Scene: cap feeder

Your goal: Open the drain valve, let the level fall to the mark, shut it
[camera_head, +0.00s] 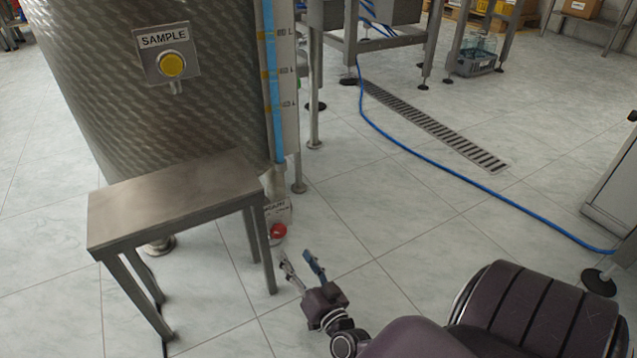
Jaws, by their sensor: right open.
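A large steel tank (160,115) stands at the left. A sight tube (272,90) filled with blue runs down its right side, beside a pale scale strip (289,125) with several marks. The blue reaches the top picture edge, so its upper level is out of view. Below the tube is a small label plate (284,213), partly hidden, with a red knob (278,231) under it at the drain. My right gripper (298,258) is open and empty, its fingertips just below and right of the red knob, apparently apart from it. My left gripper is not in view.
A steel bench (170,195) stands before the tank, its right legs close to the red knob.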

